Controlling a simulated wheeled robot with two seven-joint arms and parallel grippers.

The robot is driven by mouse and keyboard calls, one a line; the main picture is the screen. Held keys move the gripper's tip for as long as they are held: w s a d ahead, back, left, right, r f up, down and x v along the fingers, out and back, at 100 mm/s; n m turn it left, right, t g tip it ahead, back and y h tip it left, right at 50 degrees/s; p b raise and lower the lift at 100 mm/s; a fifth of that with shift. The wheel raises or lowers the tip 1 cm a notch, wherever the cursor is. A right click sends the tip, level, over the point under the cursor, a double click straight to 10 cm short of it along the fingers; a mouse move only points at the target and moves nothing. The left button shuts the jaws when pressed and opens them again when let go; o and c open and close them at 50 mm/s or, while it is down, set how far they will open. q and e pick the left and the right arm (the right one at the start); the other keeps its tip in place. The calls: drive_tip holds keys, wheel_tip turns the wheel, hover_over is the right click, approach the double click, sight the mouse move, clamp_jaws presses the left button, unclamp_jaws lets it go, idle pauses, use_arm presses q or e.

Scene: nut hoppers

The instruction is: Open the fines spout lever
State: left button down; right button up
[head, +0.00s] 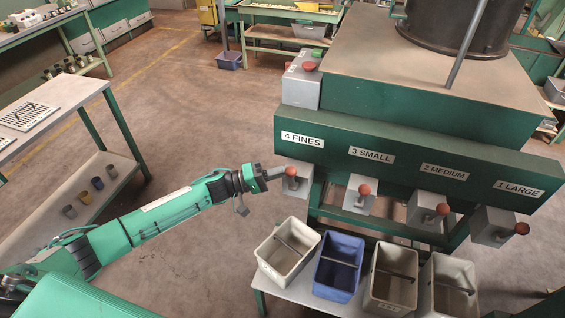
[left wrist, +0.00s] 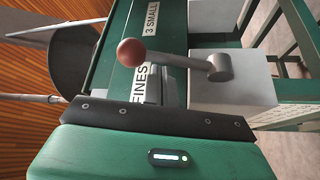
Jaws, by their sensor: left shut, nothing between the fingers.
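The fines spout (head: 294,184) is a light grey box under the "4 FINES" label (head: 302,140) on the green hopper frame. Its lever has a red-brown ball knob (head: 291,171). In the left wrist view the lever (left wrist: 180,60) runs sideways from its pivot on the grey spout box (left wrist: 235,88) to the knob (left wrist: 131,52). My left gripper (head: 276,173) is shut and empty, its tip close beside the knob on the left. I cannot tell whether they touch. My right gripper is out of view.
Similar levered spouts for small (head: 361,196), medium (head: 428,212) and large (head: 500,228) stand to the right. Below are a white bin (head: 273,262), a blue bin (head: 337,284) and further grey bins on a low table. A green-legged bench (head: 90,90) stands at left; floor between is clear.

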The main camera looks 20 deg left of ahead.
use_arm(q)
drive_tip(key=shift+s+f, duration=0.1)
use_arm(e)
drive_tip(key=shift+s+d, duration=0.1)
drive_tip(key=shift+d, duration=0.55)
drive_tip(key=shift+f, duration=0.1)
